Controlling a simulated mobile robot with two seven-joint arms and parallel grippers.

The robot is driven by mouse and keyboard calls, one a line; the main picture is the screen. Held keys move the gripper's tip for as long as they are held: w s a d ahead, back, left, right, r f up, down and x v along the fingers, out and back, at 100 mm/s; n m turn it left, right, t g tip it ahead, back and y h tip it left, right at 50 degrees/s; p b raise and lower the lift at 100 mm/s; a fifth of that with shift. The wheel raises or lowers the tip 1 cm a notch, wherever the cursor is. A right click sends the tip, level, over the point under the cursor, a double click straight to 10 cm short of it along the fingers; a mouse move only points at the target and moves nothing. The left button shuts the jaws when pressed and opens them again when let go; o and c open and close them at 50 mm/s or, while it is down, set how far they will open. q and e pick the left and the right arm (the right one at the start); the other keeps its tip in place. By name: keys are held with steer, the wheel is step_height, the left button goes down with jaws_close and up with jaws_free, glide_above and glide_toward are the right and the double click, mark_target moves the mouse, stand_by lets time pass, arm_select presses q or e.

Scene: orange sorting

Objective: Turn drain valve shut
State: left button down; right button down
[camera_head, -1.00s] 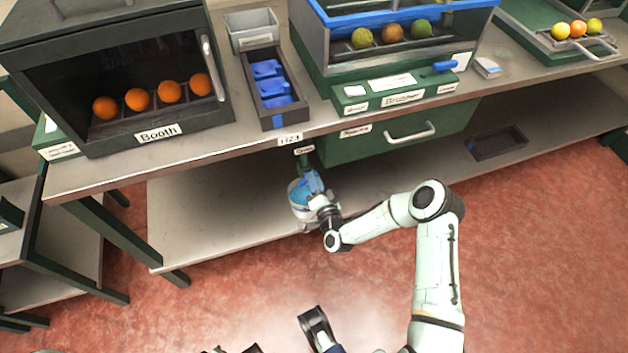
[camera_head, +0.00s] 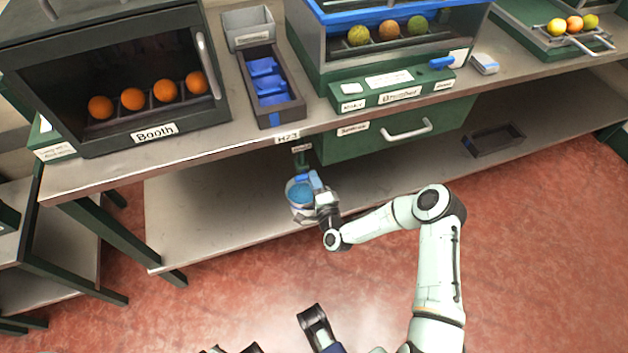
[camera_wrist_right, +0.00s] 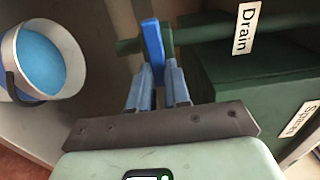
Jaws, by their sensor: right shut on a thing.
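The drain valve's blue handle (camera_wrist_right: 153,48) shows in the right wrist view. It stands across a green pipe (camera_wrist_right: 130,46), beside the white "Drain" label (camera_wrist_right: 244,28). My right gripper (camera_wrist_right: 158,84) is shut on the handle, with one finger on each side of it. In the head view my right gripper (camera_head: 317,183) is under the bench, beside a white bucket (camera_head: 302,208) with blue contents. The handle is hard to tell from the blue fingers there. The bucket (camera_wrist_right: 75,75) is at the left of the wrist view.
The bench edge (camera_head: 230,148) lies above my right gripper. A green drawer (camera_head: 360,145) with a pale handle is to the right of the pipe. A dark tray (camera_head: 494,140) sits on the lower shelf (camera_head: 210,220). The shelf left of the bucket is clear.

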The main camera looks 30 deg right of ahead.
steer(key=shift+a+f, duration=0.1)
steer(key=shift+a, duration=0.05)
steer(key=c, duration=1.1)
jaws_free()
steer(key=shift+s, duration=0.15)
arm_select(q)
steer(key=shift+g+h, duration=0.3)
steer(key=shift+g, duration=0.3)
steer(key=s+r, duration=0.1)
steer(key=s+d+p, duration=0.1)
steer(key=s+d+r+p, duration=0.1)
steer(key=s, duration=0.1)
steer(key=shift+r, duration=0.35)
arm_select(e)
steer(key=v, duration=1.3)
steer(key=shift+a, duration=0.1)
